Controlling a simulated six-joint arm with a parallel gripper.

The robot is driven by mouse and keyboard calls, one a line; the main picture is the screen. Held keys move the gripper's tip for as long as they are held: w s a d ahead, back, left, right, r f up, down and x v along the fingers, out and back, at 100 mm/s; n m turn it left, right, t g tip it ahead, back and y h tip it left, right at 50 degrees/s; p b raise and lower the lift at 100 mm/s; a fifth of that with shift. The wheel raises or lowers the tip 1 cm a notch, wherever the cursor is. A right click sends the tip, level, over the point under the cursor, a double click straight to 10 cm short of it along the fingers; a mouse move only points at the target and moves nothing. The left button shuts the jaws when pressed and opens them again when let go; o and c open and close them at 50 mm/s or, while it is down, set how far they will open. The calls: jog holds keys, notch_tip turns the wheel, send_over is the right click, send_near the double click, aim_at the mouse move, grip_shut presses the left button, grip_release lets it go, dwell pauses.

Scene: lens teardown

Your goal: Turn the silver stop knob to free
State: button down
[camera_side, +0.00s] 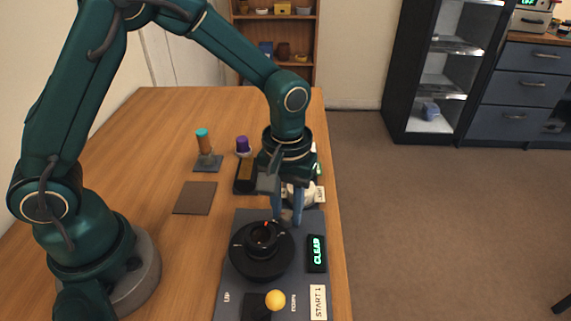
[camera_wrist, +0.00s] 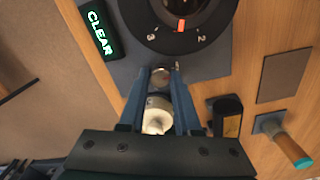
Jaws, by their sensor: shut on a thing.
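The small silver stop knob (camera_wrist: 160,77) sits on the grey panel beside the black lens, between my gripper's fingertips. My gripper (camera_wrist: 160,72) is shut on it, one blue finger on each side. In the side view my gripper (camera_side: 287,214) points down at the panel's far end, and its fingers hide most of the knob. The black lens (camera_side: 262,258) stands on the panel (camera_side: 235,290). In the wrist view its ring (camera_wrist: 188,45) shows a red mark between the numbers 3 and 2. I cannot tell the knob's turn position.
A display reading CLEAR (camera_side: 316,253) is on the panel's right. A yellow ball knob (camera_side: 275,299) is in front of the lens. A white round part (camera_wrist: 157,117) lies beyond the silver knob. A tool with a teal tip (camera_side: 203,142) and a brown mat (camera_side: 195,198) are left.

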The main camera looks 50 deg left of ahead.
aim_at(287, 213)
jog(key=shift+n, duration=0.6)
jog(key=c, duration=0.9)
grip_release()
jog(key=shift+r, duration=2.6)
